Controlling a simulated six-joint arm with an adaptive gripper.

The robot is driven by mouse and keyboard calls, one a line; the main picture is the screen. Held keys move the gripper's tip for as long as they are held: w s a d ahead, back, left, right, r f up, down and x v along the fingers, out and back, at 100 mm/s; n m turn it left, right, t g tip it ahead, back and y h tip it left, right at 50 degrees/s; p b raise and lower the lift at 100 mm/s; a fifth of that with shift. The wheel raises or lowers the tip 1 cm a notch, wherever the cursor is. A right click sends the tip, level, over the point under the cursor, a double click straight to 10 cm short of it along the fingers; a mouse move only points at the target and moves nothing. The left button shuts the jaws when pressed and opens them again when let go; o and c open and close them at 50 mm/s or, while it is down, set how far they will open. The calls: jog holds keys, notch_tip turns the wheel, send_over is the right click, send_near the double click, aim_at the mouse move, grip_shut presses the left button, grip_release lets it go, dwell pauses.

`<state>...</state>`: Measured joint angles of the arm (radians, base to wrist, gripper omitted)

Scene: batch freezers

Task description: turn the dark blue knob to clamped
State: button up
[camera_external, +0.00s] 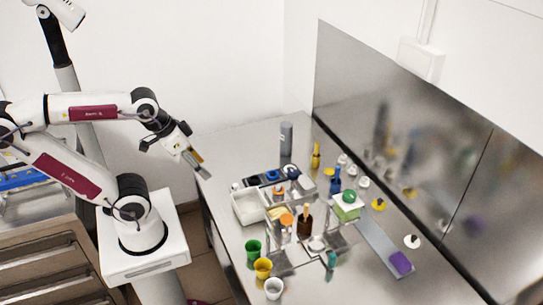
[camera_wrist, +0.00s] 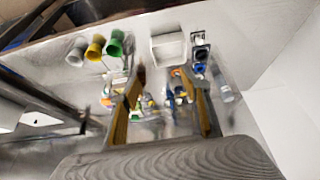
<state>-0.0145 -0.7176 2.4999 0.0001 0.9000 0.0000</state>
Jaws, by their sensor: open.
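A dark blue knob (camera_external: 272,175) sits on a dark-and-light strip at the back left of the steel bench. A second round part with blue and white stands just right of it. The strip shows in the wrist view, where a small blue knob (camera_wrist: 200,68) sits near its lower end. The lettering and setting of the knob are too small to read. My gripper (camera_external: 198,165) is open and empty, in the air by the bench's left edge, left of the knob and apart from it. In the wrist view my gripper (camera_wrist: 165,105) has its two yellowish fingers spread.
A white tray (camera_external: 247,211) stands beside the strip. Green (camera_external: 253,247), yellow (camera_external: 263,267) and white (camera_external: 273,288) cups stand at the front. Bottles and small coloured items crowd the bench middle. A grey cylinder (camera_external: 286,140) stands behind. The bench's left back corner is clear.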

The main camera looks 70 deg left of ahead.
jog(key=f, duration=0.1)
jog(key=m+h, duration=0.1)
jog(key=m, duration=0.2)
send_near(294, 172)
jog(key=shift+w+d+f+g, duration=0.1)
jog(key=shift+w+f+g, duration=0.2)
jog(key=shift+w+g, duration=0.15)
jog(key=shift+f, duration=0.1)
dwell(0.6)
jog(key=shift+x, duration=3.8)
jog(key=shift+w, duration=0.1)
jog(key=c, duration=1.1)
